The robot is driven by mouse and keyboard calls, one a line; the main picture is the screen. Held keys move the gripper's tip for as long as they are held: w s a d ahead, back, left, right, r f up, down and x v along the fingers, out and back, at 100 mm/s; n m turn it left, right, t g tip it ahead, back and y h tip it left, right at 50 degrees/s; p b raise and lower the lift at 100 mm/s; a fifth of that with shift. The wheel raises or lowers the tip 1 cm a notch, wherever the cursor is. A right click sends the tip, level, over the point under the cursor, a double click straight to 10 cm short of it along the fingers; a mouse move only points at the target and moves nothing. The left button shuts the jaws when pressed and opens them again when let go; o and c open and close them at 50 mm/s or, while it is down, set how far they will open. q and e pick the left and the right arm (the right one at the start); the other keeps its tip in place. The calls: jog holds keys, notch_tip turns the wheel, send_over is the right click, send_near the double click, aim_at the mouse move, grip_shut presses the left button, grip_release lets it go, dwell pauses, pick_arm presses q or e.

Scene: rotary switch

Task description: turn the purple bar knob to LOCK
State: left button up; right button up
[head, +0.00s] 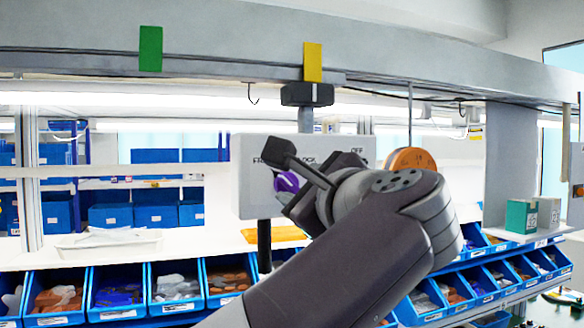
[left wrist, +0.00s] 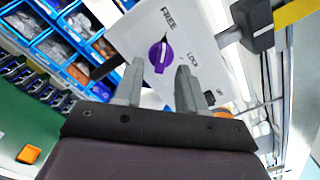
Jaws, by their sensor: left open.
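The purple bar knob (left wrist: 160,56) sits on a white panel (left wrist: 205,45) in the left wrist view. Its pale line points toward the FREE label; the LOCK label is to its right. In the head view the knob (head: 287,182) is partly covered by my left gripper, and the labels are partly hidden. My left gripper (left wrist: 159,72) is open and empty. Its fingertips point at the panel, on either side of the knob in the picture; I cannot tell whether they touch it. In the head view the left gripper (head: 296,196) is in front of the panel. My right gripper is not in view.
A black clamp (head: 307,94) and post are above the panel. An orange round part (head: 411,160) shows right of it, behind my arm. Blue bins (head: 117,295) with parts line the shelf below. A green box (head: 520,216) stands at the right.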

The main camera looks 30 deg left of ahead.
aim_at(289, 184)
pick_arm(q)
jog(key=p+x, duration=0.1)
jog(key=x, duration=0.2)
jog(key=shift+w+a+r, duration=0.15)
jog(key=shift+w+a, duration=0.05)
jog(key=shift+a, duration=0.1)
jog(key=shift+w, duration=0.3)
jog(key=shift+w+d, duration=0.2)
jog(key=shift+s+a, duration=0.1)
jog(key=shift+a, duration=0.3)
jog(key=c, duration=0.3)
jog(key=shift+f, duration=0.2)
grip_shut()
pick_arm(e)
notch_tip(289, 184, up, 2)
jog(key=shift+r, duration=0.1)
